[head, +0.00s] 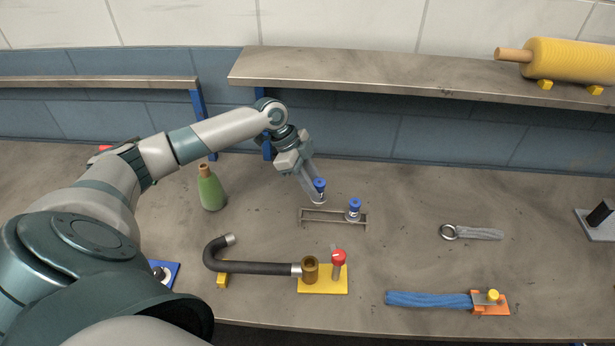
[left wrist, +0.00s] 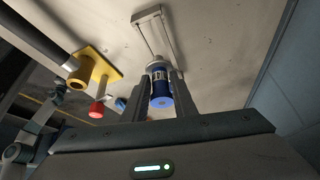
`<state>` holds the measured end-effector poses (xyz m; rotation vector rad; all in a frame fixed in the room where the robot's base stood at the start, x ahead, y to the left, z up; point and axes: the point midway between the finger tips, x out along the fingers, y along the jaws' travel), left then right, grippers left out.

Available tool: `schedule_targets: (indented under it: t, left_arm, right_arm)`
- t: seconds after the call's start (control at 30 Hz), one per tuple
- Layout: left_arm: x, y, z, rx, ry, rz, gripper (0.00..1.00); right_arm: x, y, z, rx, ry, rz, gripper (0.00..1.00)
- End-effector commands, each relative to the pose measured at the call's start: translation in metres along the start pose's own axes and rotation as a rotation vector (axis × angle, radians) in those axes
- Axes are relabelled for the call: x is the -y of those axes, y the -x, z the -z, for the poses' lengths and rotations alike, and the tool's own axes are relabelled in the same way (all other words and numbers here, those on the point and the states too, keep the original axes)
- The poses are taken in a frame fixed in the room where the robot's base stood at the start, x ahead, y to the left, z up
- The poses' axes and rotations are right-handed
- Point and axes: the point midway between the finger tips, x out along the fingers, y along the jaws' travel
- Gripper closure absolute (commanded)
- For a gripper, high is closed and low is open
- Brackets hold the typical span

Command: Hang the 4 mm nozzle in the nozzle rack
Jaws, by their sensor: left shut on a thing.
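My left gripper (head: 317,193) is shut on a blue-capped nozzle (head: 319,184) with a pale metal lower end. In the left wrist view, the nozzle (left wrist: 161,91) stands between the two fingers. The nozzle rack (head: 333,223) is a low, narrow metal frame on the table; it also shows in the left wrist view (left wrist: 151,15). The held nozzle is upright at the back of the rack's left half; I cannot tell whether it touches the rack. A second blue-capped nozzle (head: 354,206) stands at the rack's right end. No size marking is readable. My right gripper is not in view.
A green bottle (head: 211,190) stands left of the rack. A black hose (head: 255,267) and a yellow block (head: 323,285) with a red knob lie in front. A ringed grey strap (head: 478,234) and blue bundle (head: 430,300) lie right. A shelf (head: 400,78) overhangs behind.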

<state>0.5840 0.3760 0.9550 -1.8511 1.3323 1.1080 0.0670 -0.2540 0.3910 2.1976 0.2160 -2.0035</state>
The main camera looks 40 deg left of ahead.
Motion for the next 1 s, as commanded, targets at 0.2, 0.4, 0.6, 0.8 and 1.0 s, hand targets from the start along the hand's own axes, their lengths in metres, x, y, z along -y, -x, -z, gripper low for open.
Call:
schedule_targets:
  t: [0.2,0.4,0.6,0.8,1.0]
  left_arm:
    - [0.001,0.003,0.001,-0.011,0.017,0.01,1.0]
    - [0.001,0.003,0.001,-0.01,0.015,0.009,1.0]
    - [0.001,0.005,0.002,-0.009,0.014,0.008,1.0]
    - [0.001,0.0,-0.001,-0.009,0.014,0.006,1.0]
    - [0.001,-0.011,-0.007,-0.009,0.014,0.005,1.0]
  right_arm:
    - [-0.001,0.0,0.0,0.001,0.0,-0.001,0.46]
    - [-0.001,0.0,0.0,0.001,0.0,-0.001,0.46]
    - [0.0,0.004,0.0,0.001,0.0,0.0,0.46]
    - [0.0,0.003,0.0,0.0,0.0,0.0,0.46]
    - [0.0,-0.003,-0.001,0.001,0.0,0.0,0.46]
